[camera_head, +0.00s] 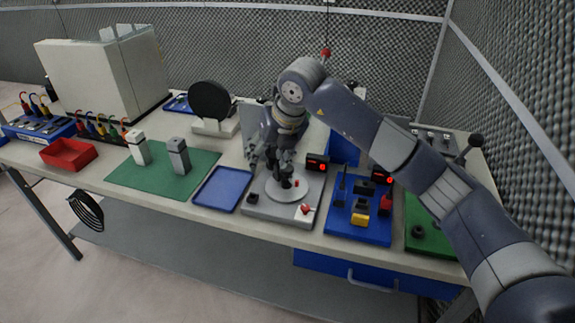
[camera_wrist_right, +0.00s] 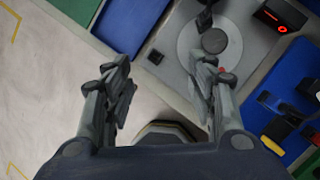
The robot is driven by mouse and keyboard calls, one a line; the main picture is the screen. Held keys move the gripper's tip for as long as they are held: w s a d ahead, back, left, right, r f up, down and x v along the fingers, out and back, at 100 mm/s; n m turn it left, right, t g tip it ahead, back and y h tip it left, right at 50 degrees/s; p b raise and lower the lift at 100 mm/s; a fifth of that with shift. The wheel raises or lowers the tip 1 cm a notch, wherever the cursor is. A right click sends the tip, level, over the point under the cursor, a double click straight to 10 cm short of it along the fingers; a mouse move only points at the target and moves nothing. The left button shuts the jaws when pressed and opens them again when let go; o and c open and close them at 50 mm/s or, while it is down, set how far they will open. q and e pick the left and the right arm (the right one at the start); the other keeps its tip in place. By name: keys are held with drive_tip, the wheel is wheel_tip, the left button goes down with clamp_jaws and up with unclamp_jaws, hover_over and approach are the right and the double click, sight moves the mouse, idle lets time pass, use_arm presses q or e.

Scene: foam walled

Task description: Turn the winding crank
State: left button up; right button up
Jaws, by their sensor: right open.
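The winding station (camera_head: 275,210) is a grey base plate with a round light disc (camera_head: 273,191) on it; the disc also shows in the wrist view (camera_wrist_right: 185,45). A dark round crank knob (camera_wrist_right: 215,40) stands on the disc in the wrist view. My right gripper (camera_head: 283,178) hangs over the disc in the head view and hides part of the crank. In the wrist view its two fingers (camera_wrist_right: 163,75) are spread apart with nothing between them. The knob lies beyond the right fingertip. Contact cannot be told. My left gripper is out of view.
A blue tray (camera_head: 222,189) lies left of the station, and a blue fixture board (camera_head: 345,225) stands right of it. A small box with a red display (camera_head: 317,163) is behind the disc. A green mat (camera_head: 150,178) with two blocks lies farther left. Foam walls close the right side.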

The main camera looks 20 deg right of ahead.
drive_tip(key=m+h, duration=0.1)
drive_tip(key=h, duration=0.1)
approach(287, 168)
wheel_tip(287, 168, up, 2)
drive_tip(key=s+a, duration=0.1)
drive_tip(key=shift+h, duration=0.3)
drive_tip(key=p+x, duration=0.1)
drive_tip(key=x, duration=0.4)
drive_tip(key=p+x, duration=0.1)
drive_tip(key=x, duration=0.4)
drive_tip(key=shift+w+d+f, duration=0.2)
drive_tip(key=shift+d+f, duration=0.05)
drive_tip(key=c, duration=1)
